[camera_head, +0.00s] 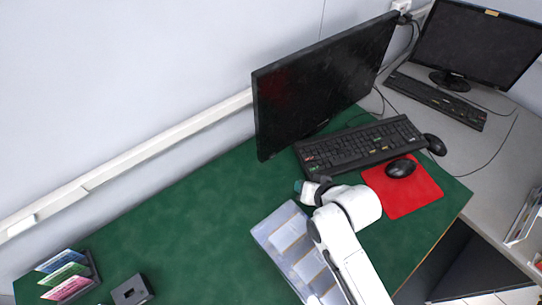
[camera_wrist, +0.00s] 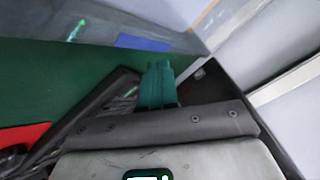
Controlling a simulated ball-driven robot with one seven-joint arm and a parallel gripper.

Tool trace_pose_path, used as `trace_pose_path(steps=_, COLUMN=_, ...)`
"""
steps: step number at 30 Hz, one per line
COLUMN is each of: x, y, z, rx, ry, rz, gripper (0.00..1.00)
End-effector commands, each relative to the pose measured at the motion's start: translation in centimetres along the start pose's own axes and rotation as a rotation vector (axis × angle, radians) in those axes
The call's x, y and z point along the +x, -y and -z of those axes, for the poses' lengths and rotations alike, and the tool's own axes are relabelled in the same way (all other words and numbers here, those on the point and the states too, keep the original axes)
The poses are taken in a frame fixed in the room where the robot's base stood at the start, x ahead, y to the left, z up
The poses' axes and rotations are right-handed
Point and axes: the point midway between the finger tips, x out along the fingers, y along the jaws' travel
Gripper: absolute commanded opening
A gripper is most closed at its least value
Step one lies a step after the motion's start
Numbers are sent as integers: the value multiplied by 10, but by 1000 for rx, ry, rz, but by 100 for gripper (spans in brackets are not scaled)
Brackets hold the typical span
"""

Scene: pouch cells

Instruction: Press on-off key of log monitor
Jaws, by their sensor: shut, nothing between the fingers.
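Two black monitors show in the head view: a large one (camera_head: 320,85) on the green desk and another (camera_head: 478,45) on the grey desk behind it. No label shows which is the log monitor, and no on-off key can be made out. My gripper (camera_head: 299,187), with teal fingers, is in front of the large monitor, near its lower left part and the keyboard's left end. In the wrist view the fingers (camera_wrist: 157,84) are together and empty. A dark panel (camera_wrist: 225,88), probably the large monitor, lies just right of them; contact cannot be told.
A black keyboard (camera_head: 360,146) lies below the large monitor, with a mouse (camera_head: 400,168) on a red mat (camera_head: 427,195) to its right. A pale tray (camera_head: 268,228) lies beside my arm. The green desk's left part is mostly clear.

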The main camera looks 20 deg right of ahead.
Motion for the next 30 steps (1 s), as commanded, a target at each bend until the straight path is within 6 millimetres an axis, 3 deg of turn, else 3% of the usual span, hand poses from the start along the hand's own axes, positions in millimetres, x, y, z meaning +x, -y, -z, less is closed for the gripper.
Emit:
trace_pose_path(steps=18, x=46, y=32, z=31, rx=0, ry=-1, rz=2, gripper=0)
trace_pose_path(steps=30, x=61, y=44, z=44, rx=-1, ry=1, rz=-1, gripper=0)
